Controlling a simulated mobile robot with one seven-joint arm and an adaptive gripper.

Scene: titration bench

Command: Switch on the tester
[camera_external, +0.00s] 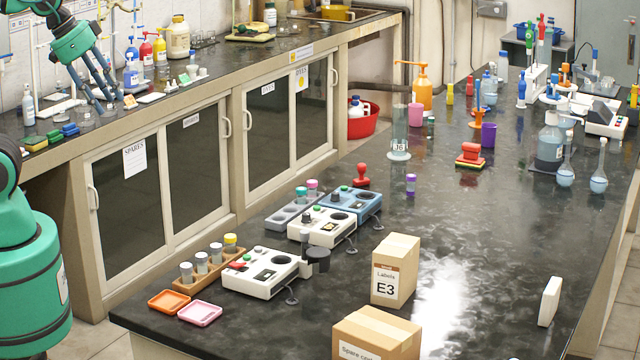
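Several box-like devices with buttons and displays stand on the dark bench; I cannot tell which one is the tester. The front white device (259,284) has a red and a green button, a dark display and a dark round part. Behind it stands a second white device (322,227) with a green button and a pale display. A blue device (365,207) stands behind that. My gripper (108,103) is at the upper left, over the other counter and far from these devices. Its fingers are apart and look empty.
A brown rack (212,274) with capped vials stands beside the front device, with orange (168,301) and pink (200,312) trays before it. Cardboard boxes (394,270) stand to its right.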

